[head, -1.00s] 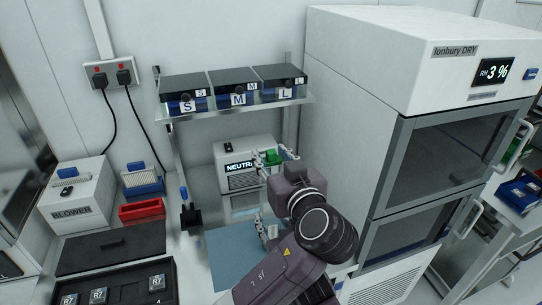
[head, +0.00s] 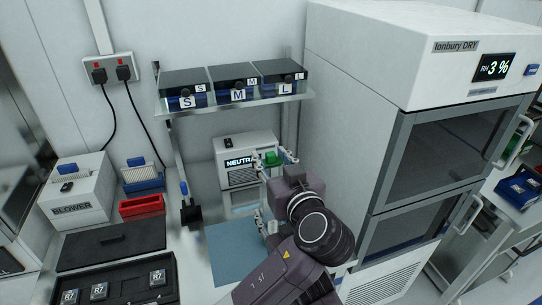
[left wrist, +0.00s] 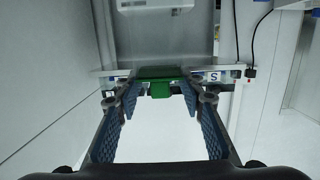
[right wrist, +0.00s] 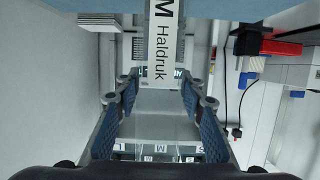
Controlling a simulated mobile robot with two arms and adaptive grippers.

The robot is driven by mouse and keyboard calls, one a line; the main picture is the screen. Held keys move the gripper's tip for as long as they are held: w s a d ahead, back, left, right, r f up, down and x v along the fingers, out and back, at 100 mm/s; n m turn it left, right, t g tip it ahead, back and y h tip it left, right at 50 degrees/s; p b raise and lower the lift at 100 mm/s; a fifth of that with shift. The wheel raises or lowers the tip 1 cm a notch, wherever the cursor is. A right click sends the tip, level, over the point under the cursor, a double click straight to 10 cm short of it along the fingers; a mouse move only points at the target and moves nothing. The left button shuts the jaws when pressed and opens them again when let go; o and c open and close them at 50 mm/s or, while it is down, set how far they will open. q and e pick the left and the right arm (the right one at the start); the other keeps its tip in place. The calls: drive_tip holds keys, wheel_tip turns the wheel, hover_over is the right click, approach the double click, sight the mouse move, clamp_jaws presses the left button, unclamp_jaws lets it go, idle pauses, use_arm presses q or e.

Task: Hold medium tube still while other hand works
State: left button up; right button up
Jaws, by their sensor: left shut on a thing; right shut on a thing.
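My left gripper (head: 273,157) is the higher one, in front of the neutral-labelled box. It is shut on a green piece (head: 271,158), which also shows between its fingertips in the left wrist view (left wrist: 160,88). My right gripper (head: 263,222) is lower, mostly hidden behind an arm. In the right wrist view, a white strip marked "M Haldruk" (right wrist: 162,45) runs down from the top edge to between its fingertips; I take it as the medium tube. The right gripper is shut on it. In the head view the tube's body is hidden by the arm.
A shelf (head: 300,112) with bins marked S, M and L hangs above. A blue mat (head: 232,255) lies below. A drying cabinet (head: 350,90) stands close on the right. A blower (head: 75,190), a red tray (head: 142,207) and a black chip tray (head: 122,287) are on the left.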

use_arm(q)
drive_tip(key=shift+f, duration=0.25)
drive_tip(key=o, duration=0.8)
